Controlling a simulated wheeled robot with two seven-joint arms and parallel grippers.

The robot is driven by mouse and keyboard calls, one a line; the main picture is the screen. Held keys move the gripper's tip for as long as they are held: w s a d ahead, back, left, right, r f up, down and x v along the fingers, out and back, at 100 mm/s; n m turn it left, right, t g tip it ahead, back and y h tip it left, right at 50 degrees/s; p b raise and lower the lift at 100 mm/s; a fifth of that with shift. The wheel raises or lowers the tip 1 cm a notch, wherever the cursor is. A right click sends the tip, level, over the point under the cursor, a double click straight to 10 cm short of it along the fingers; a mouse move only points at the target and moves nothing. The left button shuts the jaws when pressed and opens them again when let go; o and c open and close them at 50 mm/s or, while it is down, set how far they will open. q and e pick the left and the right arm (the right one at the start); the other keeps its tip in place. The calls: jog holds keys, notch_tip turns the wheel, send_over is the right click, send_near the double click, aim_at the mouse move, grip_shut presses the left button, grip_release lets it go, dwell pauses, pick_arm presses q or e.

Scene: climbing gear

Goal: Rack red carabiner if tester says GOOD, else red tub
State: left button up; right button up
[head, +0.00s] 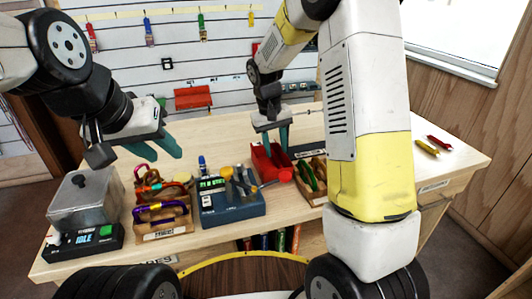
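Carabiners in red (146,172), orange, yellow and purple sit in a wooden tray (165,233) at the left of the bench. A tester box (86,241) at the far left shows IDLE beside a green button. A grey lidded chamber (86,195) stands behind it. The red tub (284,172) stands at the bench's middle. My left gripper (160,145) is above and behind the carabiner tray, with its fingers apart and empty. My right gripper (277,141) is over the red tub, fingers apart; the tub's inside is partly hidden.
A blue device (236,208) with a small screen and tools stands between tray and tub. A wooden tray with green items (311,178) is right of the tub. Red (439,141) and yellow (427,148) pieces lie at the right. Colored gear hangs on the wall.

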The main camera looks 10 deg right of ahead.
jog(key=shift+s+a+r, duration=0.1)
jog(key=shift+a+r, duration=0.1)
jog(key=shift+r, duration=1.1)
jog(key=shift+w+a+r, duration=0.1)
jog(key=shift+a+r, duration=0.05)
jog(key=shift+r, duration=1.15)
jog(key=shift+s+a+r, duration=0.1)
jog(key=shift+a+r, duration=0.1)
jog(key=shift+r, duration=1.1)
jog(key=s+d+r+t+y, duration=0.1)
jog(key=s+r+t, duration=0.1)
jog(key=s, duration=0.6)
jog(key=s+d+r+m+t+y, duration=0.1)
jog(key=s+r, duration=0.3)
jog(key=s, duration=0.4)
jog(key=s+d+r+t+y, duration=0.1)
jog(key=s+d+r+t, duration=0.1)
jog(key=s, duration=0.6)
jog(key=shift+r+m+t+y, duration=0.3)
jog(key=shift+r+t+y, duration=0.1)
jog(key=shift+r, duration=0.25)
